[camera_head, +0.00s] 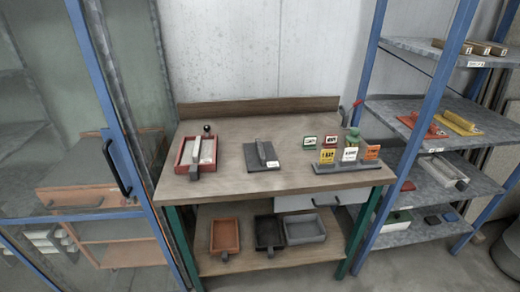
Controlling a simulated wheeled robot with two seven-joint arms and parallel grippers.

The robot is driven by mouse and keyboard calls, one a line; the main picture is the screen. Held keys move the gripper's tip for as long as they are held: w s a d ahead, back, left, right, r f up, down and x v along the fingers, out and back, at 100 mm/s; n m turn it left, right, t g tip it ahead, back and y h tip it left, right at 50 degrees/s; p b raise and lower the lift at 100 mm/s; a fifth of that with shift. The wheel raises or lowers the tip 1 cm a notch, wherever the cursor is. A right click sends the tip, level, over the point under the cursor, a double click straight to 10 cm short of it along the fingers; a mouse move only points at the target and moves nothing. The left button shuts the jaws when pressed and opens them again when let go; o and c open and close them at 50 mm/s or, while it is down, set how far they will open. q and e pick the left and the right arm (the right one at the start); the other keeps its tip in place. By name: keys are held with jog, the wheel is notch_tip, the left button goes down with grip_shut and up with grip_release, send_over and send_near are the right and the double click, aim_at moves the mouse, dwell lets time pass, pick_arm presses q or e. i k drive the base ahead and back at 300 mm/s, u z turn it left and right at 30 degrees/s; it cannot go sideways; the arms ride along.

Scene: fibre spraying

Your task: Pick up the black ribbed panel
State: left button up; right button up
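A dark grey to black flat square panel (257,165) lies on the workbench top, near its middle. One raised bar runs along it, with a small white label at its lower end. It looks like the black ribbed panel, though finer ribs are too small to make out. Nothing touches it or covers it. Neither of my grippers is in view.
The wooden workbench (231,184) also holds a red-rimmed tray (184,152) at left and a grey stand (345,167) with coloured cards at right. Several trays sit on its lower shelf. A blue-framed glass door (125,160) stands left, metal shelves (461,188) right.

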aim_at(260, 152)
jog(key=z, duration=0.9)
jog(key=k, duration=1.15)
jog(key=z, duration=1.4)
jog(key=i, duration=2.3)
jog(key=u, duration=0.5)
jog(key=i, duration=1)
jog(key=u, duration=1.7)
jog(key=i, duration=0.9)
jog(key=u, duration=0.85)
